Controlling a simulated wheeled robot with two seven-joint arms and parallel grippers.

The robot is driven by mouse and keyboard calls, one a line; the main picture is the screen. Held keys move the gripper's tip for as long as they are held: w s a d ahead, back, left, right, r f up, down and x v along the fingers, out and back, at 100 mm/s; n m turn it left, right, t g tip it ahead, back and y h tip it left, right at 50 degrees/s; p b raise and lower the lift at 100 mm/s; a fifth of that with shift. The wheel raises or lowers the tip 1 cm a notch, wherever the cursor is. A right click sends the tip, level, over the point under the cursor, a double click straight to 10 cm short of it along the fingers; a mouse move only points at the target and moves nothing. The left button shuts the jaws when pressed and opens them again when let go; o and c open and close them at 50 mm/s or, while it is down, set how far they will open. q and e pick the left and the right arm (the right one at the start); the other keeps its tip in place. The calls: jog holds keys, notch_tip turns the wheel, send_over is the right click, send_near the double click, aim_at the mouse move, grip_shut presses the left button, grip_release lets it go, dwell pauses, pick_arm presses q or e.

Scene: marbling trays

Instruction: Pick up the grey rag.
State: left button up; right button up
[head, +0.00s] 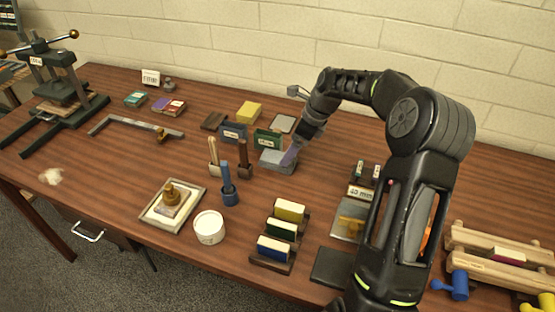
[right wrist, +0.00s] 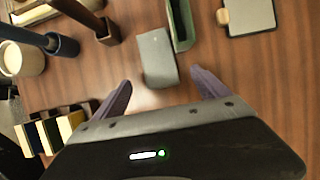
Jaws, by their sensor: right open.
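The grey rag (head: 275,160) looks like a flat folded rectangle on the brown table, in front of a small green box (head: 268,140). In the right wrist view the rag (right wrist: 157,58) lies just beyond the fingertips, roughly centred between them. My right gripper (head: 290,155) is at the rag's right end in the head view, pointing down at it. In the wrist view its two purple fingers (right wrist: 163,80) are spread apart with nothing between them. I cannot tell the height of the fingertips above the rag. My left gripper is not in view.
A brown upright tool (head: 244,158) and a blue-handled brush in a blue holder (head: 228,185) stand left of the rag. A blue-grey box (head: 234,132) and a yellow block (head: 249,112) stand behind. Coloured blocks in dark holders (head: 289,212) stand in front. A press (head: 55,90) is far left.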

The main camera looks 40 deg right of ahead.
jog(key=shift+w+a+f+p, duration=0.2)
jog(key=shift+f+p, duration=0.1)
jog(key=shift+f, duration=0.2)
jog(key=p+x, duration=0.1)
jog(key=x, duration=0.3)
jog(key=shift+w, duration=0.1)
dwell(0.3)
jog(key=c, duration=1.5)
jog(key=shift+o, duration=0.2)
jog(key=shift+r, duration=0.1)
notch_tip(320, 180, up, 10)
jog(key=b, duration=0.1)
jog(key=shift+b, duration=0.35)
